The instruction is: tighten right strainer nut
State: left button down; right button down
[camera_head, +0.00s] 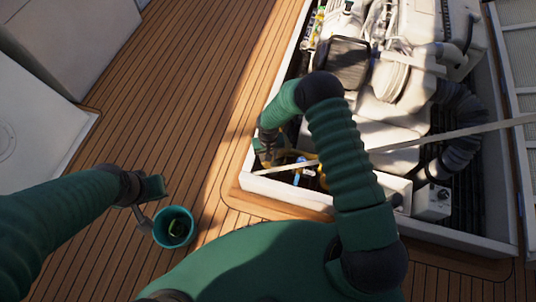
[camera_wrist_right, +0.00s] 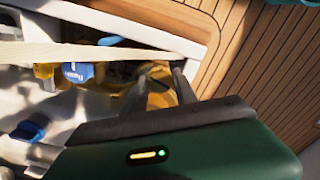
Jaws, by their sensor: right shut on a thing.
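My right gripper (camera_head: 268,158) reaches down into the near left corner of the engine hatch. In the right wrist view its two grey fingers (camera_wrist_right: 162,84) are shut on a yellow-brass strainer nut (camera_wrist_right: 160,99), which they partly hide. A blue-topped yellow fitting (camera_wrist_right: 76,72) sits to the left of the fingers, apart from them. In the head view yellow and blue fittings (camera_head: 300,168) show just right of the gripper.
The white hatch rim (camera_head: 278,193) runs around the opening. A pale bar (camera_head: 450,138) crosses above the hatch close to my right gripper. The white engine (camera_head: 400,105) fills the hatch. A blue handle (camera_wrist_right: 30,130) shows at lower left. The wooden deck (camera_head: 200,90) is mostly clear.

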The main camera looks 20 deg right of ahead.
jog(key=m+p, duration=0.1)
jog(key=m, duration=0.2)
jog(key=shift+m, duration=0.3)
jog(key=m, duration=0.3)
jog(key=shift+m+p, duration=0.3)
jog(key=shift+p, duration=0.1)
jog(key=m, duration=0.3)
jog(key=shift+m, duration=0.4)
jog(key=shift+a+m+p, duration=0.1)
jog(key=shift+m+p, duration=0.3)
jog(key=shift+m, duration=1.5)
jog(key=c, duration=1)
grip_release()
jog(key=shift+o, duration=0.2)
